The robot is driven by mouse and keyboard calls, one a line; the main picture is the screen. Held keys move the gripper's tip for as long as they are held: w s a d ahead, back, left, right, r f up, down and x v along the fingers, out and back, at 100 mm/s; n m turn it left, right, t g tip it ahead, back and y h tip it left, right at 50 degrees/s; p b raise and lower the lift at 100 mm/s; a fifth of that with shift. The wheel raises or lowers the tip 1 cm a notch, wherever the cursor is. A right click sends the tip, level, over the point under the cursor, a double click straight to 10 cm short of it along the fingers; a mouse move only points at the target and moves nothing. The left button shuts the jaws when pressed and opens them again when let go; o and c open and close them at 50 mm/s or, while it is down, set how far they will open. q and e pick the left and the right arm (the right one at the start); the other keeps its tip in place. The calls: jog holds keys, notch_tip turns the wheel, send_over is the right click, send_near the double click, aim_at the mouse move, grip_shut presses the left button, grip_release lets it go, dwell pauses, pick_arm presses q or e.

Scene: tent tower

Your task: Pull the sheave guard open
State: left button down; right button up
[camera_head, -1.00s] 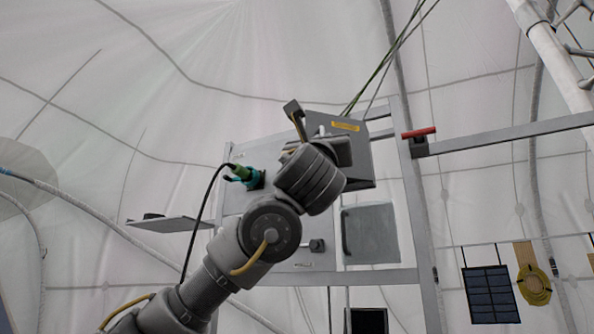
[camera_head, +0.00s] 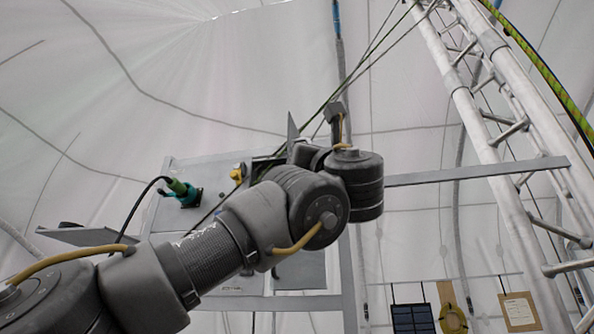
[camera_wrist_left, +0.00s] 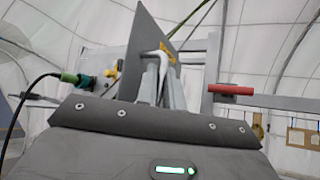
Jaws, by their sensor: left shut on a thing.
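The sheave guard (camera_wrist_left: 158,28) is a grey plate with a yellow label, standing out from the panel in the left wrist view. In the head view the guard (camera_head: 292,132) shows as a narrow, nearly edge-on plate above my wrist. My left gripper (camera_wrist_left: 164,72) has its two fingers close together at a pale handle on the labelled side of the guard, shut on it. In the head view my wrist hides the fingers and the handle. The right gripper is not in view.
The grey panel (camera_head: 180,222) carries a teal-and-green connector (camera_head: 183,192) with a black cable and a yellow part (camera_head: 238,173). A red handle (camera_wrist_left: 230,89) sits on the frame to the right. A white truss (camera_head: 490,150) stands at the right. Ropes run up behind the guard.

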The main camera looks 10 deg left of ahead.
pick_arm(q)
jog(key=shift+d, duration=0.15)
dwell(0.4)
jog(key=c, duration=1.8)
grip_release()
jog(key=shift+w, duration=0.2)
